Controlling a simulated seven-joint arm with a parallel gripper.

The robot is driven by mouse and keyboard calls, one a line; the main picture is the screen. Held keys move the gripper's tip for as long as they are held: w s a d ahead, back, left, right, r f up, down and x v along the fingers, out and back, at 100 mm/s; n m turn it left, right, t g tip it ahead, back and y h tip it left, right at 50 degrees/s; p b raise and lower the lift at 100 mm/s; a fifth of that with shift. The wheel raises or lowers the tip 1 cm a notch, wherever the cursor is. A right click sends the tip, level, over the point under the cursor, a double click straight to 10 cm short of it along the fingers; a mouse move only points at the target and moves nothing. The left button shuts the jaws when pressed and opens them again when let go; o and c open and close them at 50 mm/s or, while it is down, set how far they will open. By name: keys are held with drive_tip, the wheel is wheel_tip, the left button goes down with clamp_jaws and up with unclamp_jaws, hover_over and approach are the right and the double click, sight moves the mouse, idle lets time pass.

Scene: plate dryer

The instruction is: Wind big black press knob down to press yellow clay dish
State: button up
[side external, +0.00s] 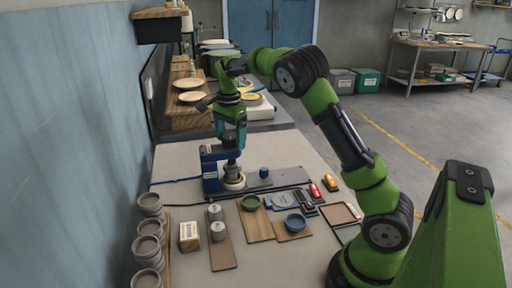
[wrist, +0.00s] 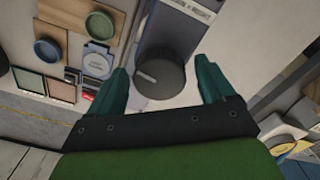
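The big black press knob (wrist: 161,76) is round with a pale pointer mark and sits at the head of the press. In the wrist view it lies between the two teal fingers of my gripper (wrist: 162,82). A gap shows on each side, so my gripper is open and not gripping the knob. In the side view my gripper (side external: 231,136) points down over the blue press (side external: 209,169). A pale, cream-yellow round piece (side external: 233,184) sits at the foot of the press, partly covered by it. I cannot tell whether the press touches it.
Wooden boards with a green bowl (side external: 250,202) and a blue bowl (side external: 295,223) lie in front of the press. Stacked grey cups (side external: 150,205) stand at the left by the wall. Plates on a wooden rack (side external: 190,97) and a white device (side external: 262,112) stand behind.

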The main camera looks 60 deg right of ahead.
sight(231, 135)
wheel_tip(231, 135, up, 17)
idle(0.7)
drive_tip(key=shift+f, duration=0.1)
drive_tip(key=s+f+n+t, duration=0.1)
drive_tip(key=s+f+n, duration=0.25)
drive_tip(key=n, duration=0.25)
drive_tip(key=s+a+f+n+t, duration=0.1)
drive_tip(key=s+a+n+t, duration=0.1)
drive_tip(key=s+a, duration=0.4)
drive_tip(key=s+a+f+n+t+y, duration=0.1)
drive_tip(key=s+a+f+n+t, duration=0.1)
drive_tip(key=s+a+n, duration=0.2)
drive_tip(key=s+a+f+n+t+y, duration=0.1)
drive_tip(key=s+a+n, duration=0.3)
drive_tip(key=s+a, duration=0.5)
drive_tip(key=shift+s+f+t, duration=0.3)
drive_tip(key=shift+f+t, duration=0.2)
drive_tip(key=shift+t, duration=0.1)
